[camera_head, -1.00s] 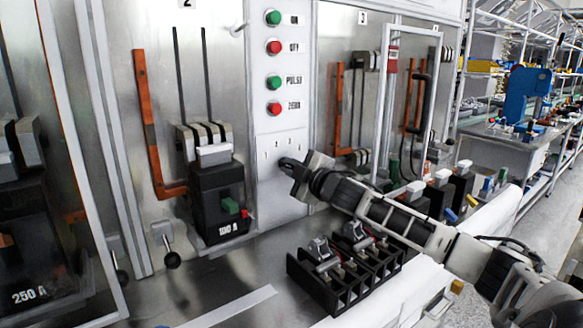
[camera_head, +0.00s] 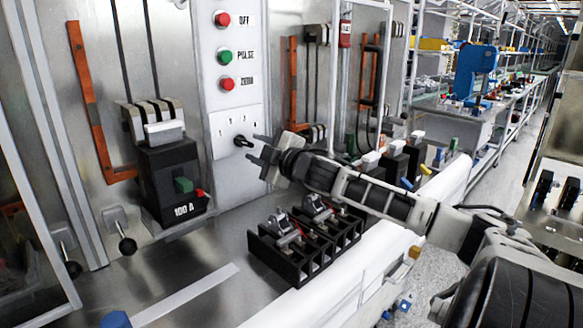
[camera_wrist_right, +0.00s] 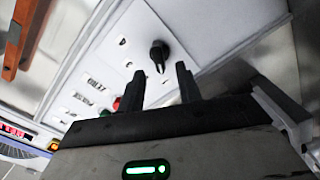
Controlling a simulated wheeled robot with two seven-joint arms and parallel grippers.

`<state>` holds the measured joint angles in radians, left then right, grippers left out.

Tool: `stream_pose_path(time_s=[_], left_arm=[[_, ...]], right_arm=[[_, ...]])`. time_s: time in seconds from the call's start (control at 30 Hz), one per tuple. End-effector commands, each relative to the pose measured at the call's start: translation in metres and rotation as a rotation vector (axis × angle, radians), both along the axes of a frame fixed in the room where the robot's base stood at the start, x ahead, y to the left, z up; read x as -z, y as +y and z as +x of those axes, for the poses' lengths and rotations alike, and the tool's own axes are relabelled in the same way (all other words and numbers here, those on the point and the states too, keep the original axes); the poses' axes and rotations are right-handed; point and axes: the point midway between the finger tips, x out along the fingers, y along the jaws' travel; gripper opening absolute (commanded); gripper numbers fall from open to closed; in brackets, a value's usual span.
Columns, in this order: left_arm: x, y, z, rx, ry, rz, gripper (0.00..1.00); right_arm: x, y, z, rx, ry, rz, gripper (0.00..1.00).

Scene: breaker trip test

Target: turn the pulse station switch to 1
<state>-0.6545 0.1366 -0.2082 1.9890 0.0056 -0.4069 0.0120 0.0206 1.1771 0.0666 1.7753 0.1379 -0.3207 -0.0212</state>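The pulse station switch is a small black rotary knob (camera_head: 242,141) on a light plate (camera_head: 220,128) below the button column. The plate bears small marks that I cannot read surely. In the right wrist view the knob (camera_wrist_right: 159,53) shows whole, its narrow grip pointing toward the bottom of the picture. My right gripper (camera_head: 257,149) is open and empty, a short way right of the knob in the head view. In the wrist view its two dark fingertips (camera_wrist_right: 161,78) are spread, with the knob beyond the gap, apart from them. My left gripper is not in view.
Red and green buttons (camera_head: 225,57) line the panel above the switch. A black 100 A breaker (camera_head: 168,180) stands to the left. A black open-topped holder (camera_head: 300,255) lies on the bench below my right arm. A framed door (camera_head: 335,80) stands open to the right.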

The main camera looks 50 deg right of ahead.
Motion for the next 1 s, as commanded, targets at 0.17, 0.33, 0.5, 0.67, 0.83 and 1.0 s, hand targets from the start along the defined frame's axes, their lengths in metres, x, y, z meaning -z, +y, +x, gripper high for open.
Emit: stream_pose_path(time_s=[0.17,0.33,0.5,0.67,0.83,1.0], left_arm=[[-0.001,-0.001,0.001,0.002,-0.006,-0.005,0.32],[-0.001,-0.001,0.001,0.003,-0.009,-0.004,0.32],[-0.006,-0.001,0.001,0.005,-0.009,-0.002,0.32],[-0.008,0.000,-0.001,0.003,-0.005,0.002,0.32],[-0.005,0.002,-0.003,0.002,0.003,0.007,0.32],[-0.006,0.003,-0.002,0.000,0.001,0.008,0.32]], right_arm=[[0.002,0.004,-0.020,-0.005,0.004,-0.001,0.35],[0.002,0.006,-0.039,-0.003,0.006,-0.003,0.35],[0.000,0.009,-0.064,-0.002,0.005,-0.001,0.35],[-0.001,0.011,-0.089,-0.002,0.004,-0.001,0.35],[-0.001,0.013,-0.109,-0.002,0.001,-0.001,0.35],[-0.001,0.014,-0.117,-0.002,0.000,-0.005,0.35]])
